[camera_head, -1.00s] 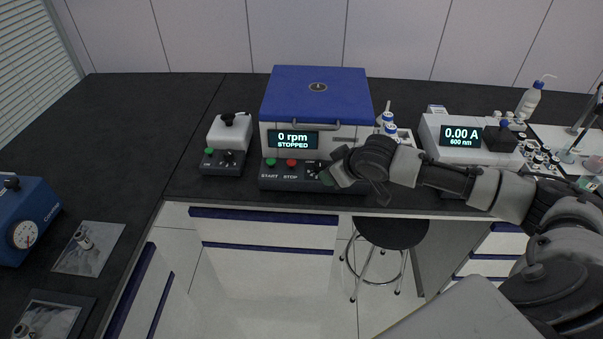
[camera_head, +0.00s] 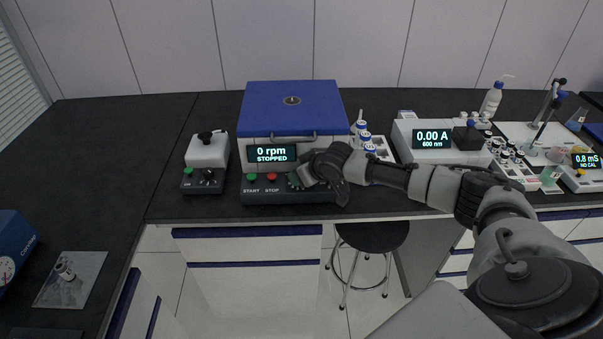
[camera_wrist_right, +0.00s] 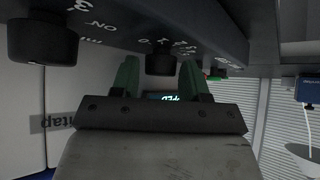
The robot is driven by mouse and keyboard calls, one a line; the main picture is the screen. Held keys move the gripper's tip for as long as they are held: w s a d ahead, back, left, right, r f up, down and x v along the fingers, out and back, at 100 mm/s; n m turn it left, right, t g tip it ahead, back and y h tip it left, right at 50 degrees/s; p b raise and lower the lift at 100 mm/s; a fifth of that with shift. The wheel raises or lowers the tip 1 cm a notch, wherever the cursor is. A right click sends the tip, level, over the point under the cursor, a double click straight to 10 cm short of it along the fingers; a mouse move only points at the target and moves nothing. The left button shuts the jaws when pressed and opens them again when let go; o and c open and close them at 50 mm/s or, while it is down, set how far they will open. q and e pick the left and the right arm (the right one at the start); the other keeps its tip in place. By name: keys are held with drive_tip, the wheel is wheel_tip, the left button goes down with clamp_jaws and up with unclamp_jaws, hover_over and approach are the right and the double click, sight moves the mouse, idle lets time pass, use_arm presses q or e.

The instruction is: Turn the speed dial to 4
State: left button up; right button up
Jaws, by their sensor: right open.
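The centrifuge with a blue lid (camera_head: 291,101) stands on the dark bench; its display (camera_head: 271,153) reads 0 rpm, STOPPED. Its front panel has a green START button (camera_head: 252,177) and a red STOP button (camera_head: 272,177). My right gripper (camera_head: 300,180) is at the panel, right of STOP, and covers the panel's right part. In the right wrist view, a black knob (camera_wrist_right: 160,64) with printed numbers around it sits between my open green fingertips, with gaps visible at both sides. Its pointer setting cannot be read. A second black knob (camera_wrist_right: 42,42) is at the left. My left gripper is out of view.
A small device with a white tank (camera_head: 207,150) stands left of the centrifuge. Blue-capped bottles (camera_head: 362,133) in a rack stand close at its right, near my right arm. A photometer (camera_head: 433,140) stands further right. A stool (camera_head: 372,237) is below the bench.

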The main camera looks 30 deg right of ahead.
drive_tip(key=shift+w+f, duration=0.1)
drive_tip(key=shift+c, duration=0.3)
drive_tip(key=c, duration=0.6)
drive_tip(key=shift+a+m+h+p, duration=0.2)
drive_tip(key=shift+m+h+p, duration=0.4)
drive_tip(key=shift+p, duration=0.4)
drive_tip(key=shift+m+h+p, duration=0.5)
drive_tip(key=shift+m+p, duration=0.2)
drive_tip(key=shift+m, duration=0.1)
drive_tip(key=m+h+p, duration=0.1)
drive_tip(key=m+h, duration=0.1)
drive_tip(key=m, duration=0.1)
drive_tip(key=shift+a+h+p, duration=0.15)
drive_tip(key=shift+h+p, duration=0.15)
drive_tip(key=shift+m+g+h, duration=0.8)
drive_tip(key=shift+m+h, duration=0.2)
drive_tip(key=shift+m, duration=0.7)
